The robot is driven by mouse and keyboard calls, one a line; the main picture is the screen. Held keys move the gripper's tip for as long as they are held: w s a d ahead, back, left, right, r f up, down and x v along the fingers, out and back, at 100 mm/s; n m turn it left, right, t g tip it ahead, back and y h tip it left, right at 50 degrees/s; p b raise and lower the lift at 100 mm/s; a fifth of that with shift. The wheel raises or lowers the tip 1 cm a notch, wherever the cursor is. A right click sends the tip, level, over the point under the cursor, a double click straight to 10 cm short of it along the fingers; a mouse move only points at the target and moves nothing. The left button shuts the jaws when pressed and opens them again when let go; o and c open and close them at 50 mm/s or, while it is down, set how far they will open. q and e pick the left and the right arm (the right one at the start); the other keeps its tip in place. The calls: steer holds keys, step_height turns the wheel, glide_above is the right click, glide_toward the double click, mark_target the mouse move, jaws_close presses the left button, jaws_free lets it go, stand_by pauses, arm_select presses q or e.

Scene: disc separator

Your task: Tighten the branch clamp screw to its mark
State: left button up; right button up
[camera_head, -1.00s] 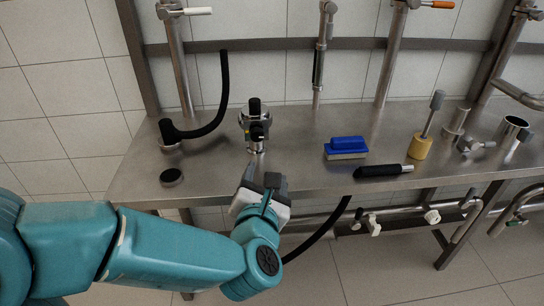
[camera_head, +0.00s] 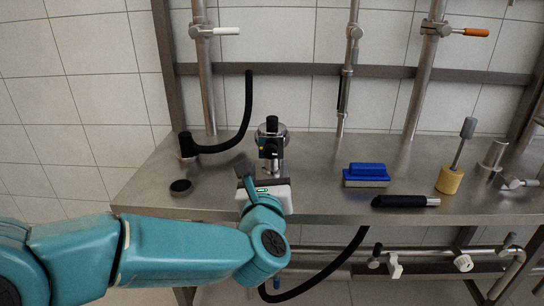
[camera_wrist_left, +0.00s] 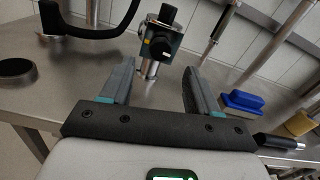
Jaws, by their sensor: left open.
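The branch clamp (camera_head: 270,140) stands upright on a short metal post on the steel bench, with a black knob on top. In the left wrist view the clamp (camera_wrist_left: 161,35) shows a dark round screw knob (camera_wrist_left: 160,46) facing the camera and a small yellow mark. My left gripper (camera_head: 262,182) is in front of the clamp at the bench's front edge. In the left wrist view its two fingers (camera_wrist_left: 155,82) are apart and empty, with the clamp beyond them and not touching. The screw's mark is too small to read. My right gripper is out of view.
A black hose (camera_head: 248,110) rises left of the clamp, near a black puck (camera_head: 180,187). To the right on the bench (camera_head: 320,190) lie a blue brush (camera_head: 366,172), a black-handled tool (camera_head: 400,201) and a yellow-based brush (camera_head: 450,180). Pipes with valves run below.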

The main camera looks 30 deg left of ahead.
mark_target(270, 153)
arm_select(q)
steer(key=x, duration=0.7)
steer(key=shift+w, duration=0.15)
steer(key=shift+c, duration=0.2)
steer(key=c, duration=1)
